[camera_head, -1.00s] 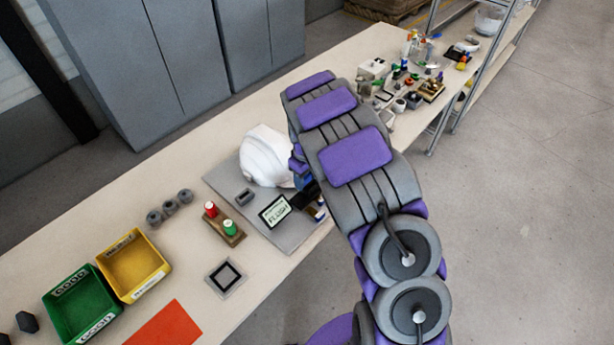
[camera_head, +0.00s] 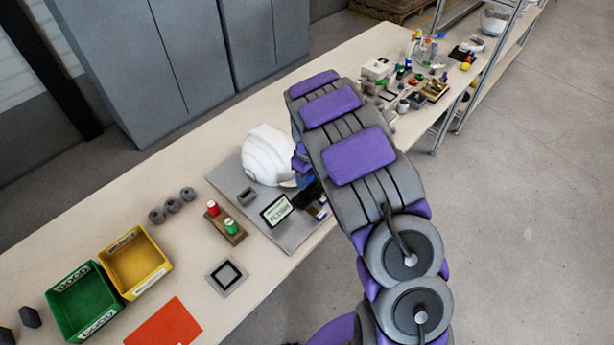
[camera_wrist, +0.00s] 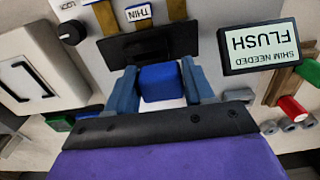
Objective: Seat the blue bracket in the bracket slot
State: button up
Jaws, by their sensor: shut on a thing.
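The blue bracket (camera_wrist: 161,83) shows as a blue block between the two blue-grey fingers of my gripper (camera_wrist: 160,72) in the wrist view. The fingers are shut on it. A black fixture (camera_wrist: 150,45) lies just beyond the fingertips; I cannot tell whether the bracket touches it. No bracket slot can be made out clearly. In the head view my arm hides most of the gripper, beside the white helmet shell (camera_head: 268,156) on the grey plate (camera_head: 292,237). A sign reading "SHIM NEEDED FLUSH" (camera_wrist: 259,45) stands right of the fingers, upside down in the wrist view.
A brown stand with red and green pieces (camera_head: 226,222), a square frame (camera_head: 227,276), and yellow (camera_head: 135,262) and green (camera_head: 84,302) bins are on the table. Strips with a "THIN" label (camera_wrist: 138,13) lie beyond the black fixture. Small clutter fills the table's far end.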

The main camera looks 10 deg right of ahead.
aim_at(314, 187)
jog(key=shift+d, duration=0.15)
jog(key=shift+f, duration=0.3)
dwell(0.9)
jog(key=shift+d+r, duration=0.25)
jog(key=shift+d, duration=0.7)
dwell(0.9)
jog(key=shift+f+p, duration=0.5)
jog(key=shift+f, duration=0.9)
dwell(3.1)
jog(key=o, duration=1)
jog(key=shift+s+a, duration=0.1)
jog(key=shift+a, duration=0.1)
jog(key=shift+c, duration=0.2)
